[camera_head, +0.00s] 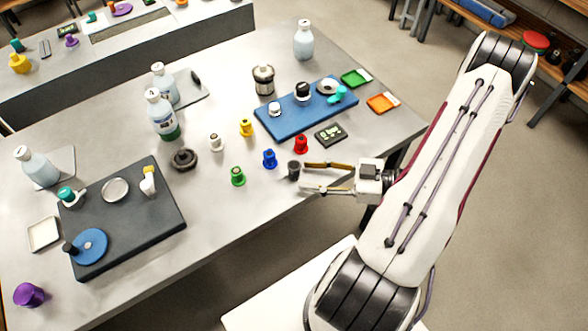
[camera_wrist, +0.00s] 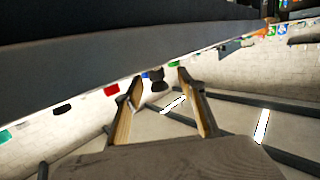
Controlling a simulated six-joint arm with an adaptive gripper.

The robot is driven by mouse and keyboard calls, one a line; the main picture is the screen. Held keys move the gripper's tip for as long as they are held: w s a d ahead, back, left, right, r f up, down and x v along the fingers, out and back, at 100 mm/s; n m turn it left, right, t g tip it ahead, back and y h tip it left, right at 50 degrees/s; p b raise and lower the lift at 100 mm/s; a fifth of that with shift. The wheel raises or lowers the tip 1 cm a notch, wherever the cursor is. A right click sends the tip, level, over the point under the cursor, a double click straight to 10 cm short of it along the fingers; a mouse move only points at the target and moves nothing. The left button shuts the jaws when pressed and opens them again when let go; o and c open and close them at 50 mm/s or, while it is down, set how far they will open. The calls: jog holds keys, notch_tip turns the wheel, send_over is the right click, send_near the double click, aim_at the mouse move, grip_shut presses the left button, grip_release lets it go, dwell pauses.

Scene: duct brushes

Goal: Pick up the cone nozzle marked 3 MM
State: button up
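Several small cone nozzles stand on the steel table: black (camera_head: 293,170), red (camera_head: 300,145), blue (camera_head: 269,159), green (camera_head: 237,177), yellow (camera_head: 246,127) and white (camera_head: 216,142). No size marking is readable, so I cannot tell which is 3 MM. My gripper (camera_head: 305,177) is open and low at the table's front edge, its fingers pointing left. The black nozzle stands just beyond the fingertips, closest to the upper finger. In the wrist view, the black nozzle (camera_wrist: 157,82) appears between the tips of my gripper (camera_wrist: 160,77), with no visible grip on it.
A small dark display (camera_head: 329,134) lies behind the red nozzle. A blue board (camera_head: 285,118) with parts is farther back. A dark ribbed knob (camera_head: 184,159) and a dark board (camera_head: 150,225) are to the left. Bottles stand farther back. Table around the black nozzle is mostly clear.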

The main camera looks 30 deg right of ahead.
aim_at(302, 179)
jog(key=shift+x, duration=1.5)
jog(key=shift+w+a+f, duration=0.15)
jog(key=shift+w+a, duration=0.1)
jog(key=shift+w, duration=0.25)
jog(key=shift+w+a+f, duration=0.1)
jog(key=shift+w+a, duration=0.15)
jog(key=shift+w, duration=0.2)
grip_shut()
